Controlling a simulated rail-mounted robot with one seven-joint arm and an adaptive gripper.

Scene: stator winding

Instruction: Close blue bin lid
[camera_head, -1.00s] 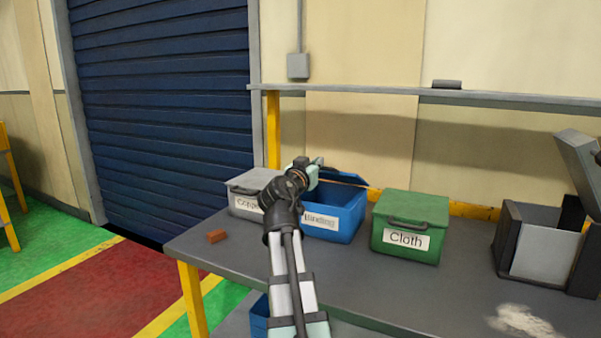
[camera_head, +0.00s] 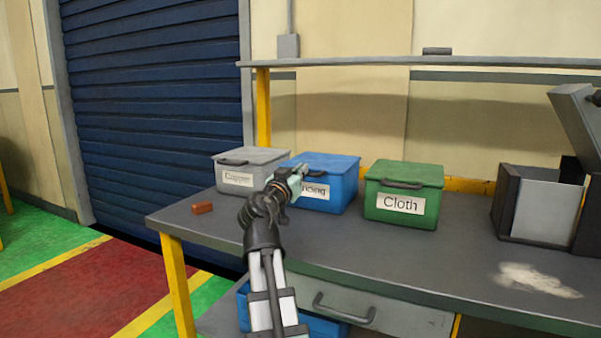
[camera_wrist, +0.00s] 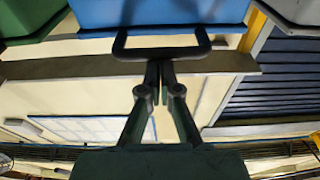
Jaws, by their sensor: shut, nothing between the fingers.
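The blue bin (camera_head: 345,190) stands on the workbench between a grey bin and a green bin. Its blue lid (camera_head: 325,162) lies flat on top of it, closed as far as the head view shows. My gripper (camera_head: 303,168) is at the front of the blue bin, covering part of its white label. In the wrist view the fingers (camera_wrist: 160,66) are together and empty, close to the dark handle (camera_wrist: 160,52) on the blue bin (camera_wrist: 160,12). I cannot tell whether they touch the handle.
The grey bin (camera_head: 232,172) stands left and the green bin (camera_head: 418,178) right, both with lids shut. A small red-brown block (camera_head: 202,208) lies at the bench's left. A shelf (camera_head: 440,62) runs above. A dark open box (camera_head: 508,205) stands at the right.

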